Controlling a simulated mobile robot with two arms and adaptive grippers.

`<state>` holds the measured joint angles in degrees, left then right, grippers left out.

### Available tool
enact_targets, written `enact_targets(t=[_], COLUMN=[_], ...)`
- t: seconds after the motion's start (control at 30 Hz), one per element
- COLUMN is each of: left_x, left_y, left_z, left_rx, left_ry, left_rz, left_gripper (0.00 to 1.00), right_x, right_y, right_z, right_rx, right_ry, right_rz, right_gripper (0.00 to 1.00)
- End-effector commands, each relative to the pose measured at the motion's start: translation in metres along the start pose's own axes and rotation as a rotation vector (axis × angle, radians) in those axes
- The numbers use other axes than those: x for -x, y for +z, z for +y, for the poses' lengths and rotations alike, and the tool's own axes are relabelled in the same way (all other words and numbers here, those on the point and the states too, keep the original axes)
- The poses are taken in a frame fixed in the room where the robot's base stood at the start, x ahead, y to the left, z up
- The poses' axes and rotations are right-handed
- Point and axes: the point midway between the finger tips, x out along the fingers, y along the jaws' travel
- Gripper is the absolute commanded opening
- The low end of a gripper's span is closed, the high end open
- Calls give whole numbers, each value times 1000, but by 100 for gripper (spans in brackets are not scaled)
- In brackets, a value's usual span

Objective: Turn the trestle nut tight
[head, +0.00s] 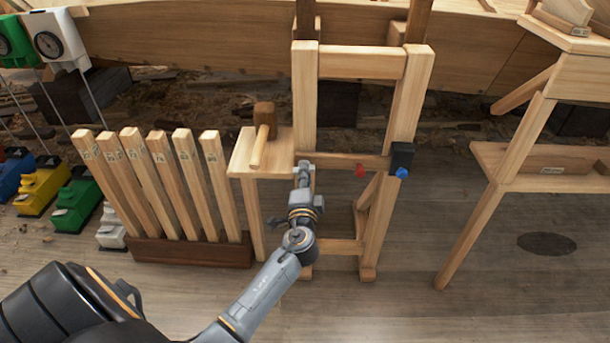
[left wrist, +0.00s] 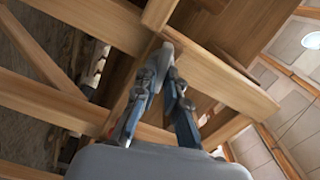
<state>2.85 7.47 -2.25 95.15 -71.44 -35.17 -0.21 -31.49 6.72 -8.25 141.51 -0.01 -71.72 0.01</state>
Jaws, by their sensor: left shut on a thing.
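The wooden trestle (head: 415,85) stands upright in the middle of the head view, with two posts and crossbars. My left gripper (head: 304,167) is at its left post, at the height of the middle crossbar. In the left wrist view the fingers of my left gripper (left wrist: 171,62) come close together at a wooden beam (left wrist: 225,78). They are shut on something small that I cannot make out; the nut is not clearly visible. A dark block (head: 402,155) with a blue knob (head: 402,173) sits on the right post. My right gripper is not in view.
A mallet (head: 263,125) lies on a small wooden stand (head: 243,158) left of the trestle. Several upright slats (head: 185,170) stand in a dark base (head: 190,252). A wooden bench (head: 485,215) stands right; floor between is clear.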

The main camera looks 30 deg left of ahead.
Motion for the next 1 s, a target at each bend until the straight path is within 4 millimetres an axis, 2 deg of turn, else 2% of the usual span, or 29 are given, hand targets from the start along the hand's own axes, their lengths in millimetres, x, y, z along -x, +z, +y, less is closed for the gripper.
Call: enact_targets(t=[0.17,0.2,0.3,0.67,0.77,1.0], left_x=[0,0,0,4,16,66], left_y=[-1,-1,-1,0,0,0], left_z=[1,1,1,1,2,2], left_rx=[1,2,2,2,3,3], left_ry=[2,2,2,2,3,5], left_rz=[2,2,2,1,1,1], left_gripper=[0,15,34,34,34,34], right_x=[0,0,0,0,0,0], right_y=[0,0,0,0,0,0], right_z=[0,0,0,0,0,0], right_rx=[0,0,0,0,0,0], right_ry=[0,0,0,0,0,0], right_rz=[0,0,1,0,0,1], right_gripper=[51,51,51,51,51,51])
